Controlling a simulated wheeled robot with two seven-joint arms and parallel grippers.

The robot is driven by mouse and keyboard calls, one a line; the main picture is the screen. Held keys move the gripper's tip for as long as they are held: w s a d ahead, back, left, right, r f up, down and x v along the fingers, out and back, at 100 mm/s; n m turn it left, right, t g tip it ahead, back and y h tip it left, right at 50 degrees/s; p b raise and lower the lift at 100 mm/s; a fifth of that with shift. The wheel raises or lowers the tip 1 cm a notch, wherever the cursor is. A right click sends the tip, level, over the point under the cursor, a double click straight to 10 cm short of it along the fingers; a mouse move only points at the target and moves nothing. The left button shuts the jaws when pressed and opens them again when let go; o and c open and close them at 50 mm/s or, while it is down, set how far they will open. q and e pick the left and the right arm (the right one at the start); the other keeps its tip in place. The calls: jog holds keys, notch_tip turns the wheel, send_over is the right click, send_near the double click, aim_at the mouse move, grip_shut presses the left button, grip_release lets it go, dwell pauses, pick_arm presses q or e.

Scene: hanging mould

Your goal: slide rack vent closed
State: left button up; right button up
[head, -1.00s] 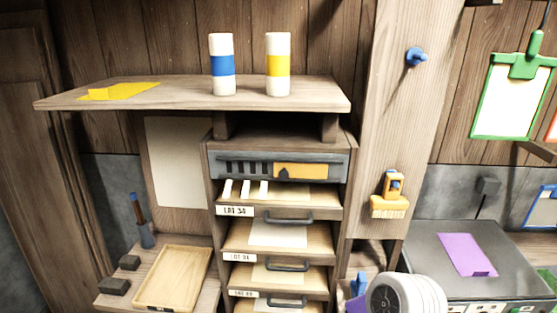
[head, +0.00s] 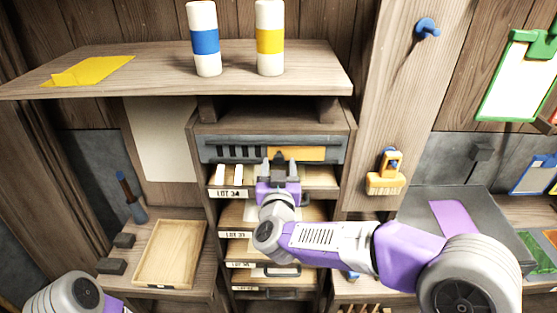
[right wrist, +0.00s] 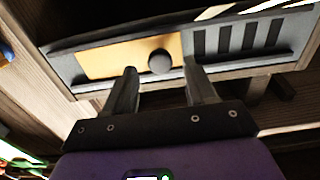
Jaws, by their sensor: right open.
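The rack vent (head: 272,150) is a grey panel across the top of the drawer rack, with dark slots at its left and a yellow sliding plate (head: 303,153) at its right. In the right wrist view the yellow plate (right wrist: 110,58) carries a round dark knob (right wrist: 160,62), and the slots (right wrist: 238,38) are uncovered. My right gripper (head: 279,160) is open in front of the vent. In the right wrist view its two fingers (right wrist: 163,82) point at the panel on either side of the knob, just short of it; contact cannot be told. My left gripper is not in view.
Labelled drawers with handles (head: 282,271) lie below the vent. A wooden shelf (head: 150,75) overhangs it, bearing a blue-banded bottle (head: 205,40) and a yellow-banded bottle (head: 269,40). A wooden post with a yellow brush (head: 385,178) stands right. A wooden tray (head: 170,254) lies lower left.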

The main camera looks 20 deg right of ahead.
jog(key=shift+x, duration=1.15)
jog(key=shift+c, duration=0.3)
grip_shut()
